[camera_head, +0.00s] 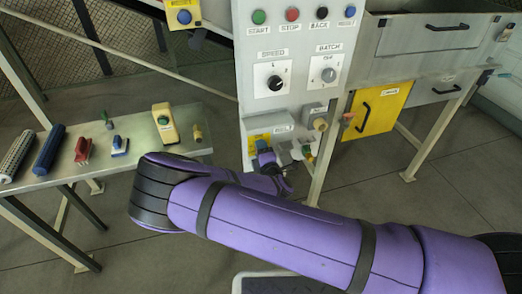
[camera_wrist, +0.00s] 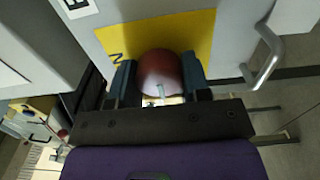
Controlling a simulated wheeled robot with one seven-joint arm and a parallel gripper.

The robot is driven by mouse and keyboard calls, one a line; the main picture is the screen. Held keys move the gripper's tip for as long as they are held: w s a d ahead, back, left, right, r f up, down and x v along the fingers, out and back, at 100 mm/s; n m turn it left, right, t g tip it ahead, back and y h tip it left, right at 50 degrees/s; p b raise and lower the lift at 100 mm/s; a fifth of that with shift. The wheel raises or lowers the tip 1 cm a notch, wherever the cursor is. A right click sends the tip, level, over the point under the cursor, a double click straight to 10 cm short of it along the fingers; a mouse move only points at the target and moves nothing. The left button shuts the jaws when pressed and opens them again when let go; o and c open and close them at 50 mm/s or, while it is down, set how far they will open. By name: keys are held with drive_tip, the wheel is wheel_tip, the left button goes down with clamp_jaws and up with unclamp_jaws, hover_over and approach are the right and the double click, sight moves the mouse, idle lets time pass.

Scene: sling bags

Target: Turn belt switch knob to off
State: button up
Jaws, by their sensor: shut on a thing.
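The belt switch knob (camera_wrist: 160,74) is round and dark red. It sits on a yellow plate (camera_wrist: 117,37) in the wrist view, with a pale mark at its lower edge. A letter N shows on the plate to the knob's left. My gripper (camera_wrist: 160,80) has one blue finger on each side of the knob and is shut on it. There the knob is hidden or too small to make out.
The control panel (camera_head: 252,95) carries several buttons above, plus a SPEED knob (camera_head: 274,83) and BATCH knob (camera_head: 328,75). A metal handle (camera_wrist: 266,55) stands right of the knob. A yellow door (camera_head: 375,110) is further right. A side table (camera_head: 95,165) with several small items is left.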

drive_tip(key=o, duration=0.9)
drive_tip(key=v, duration=1.1)
drive_tip(key=shift+w, duration=0.15)
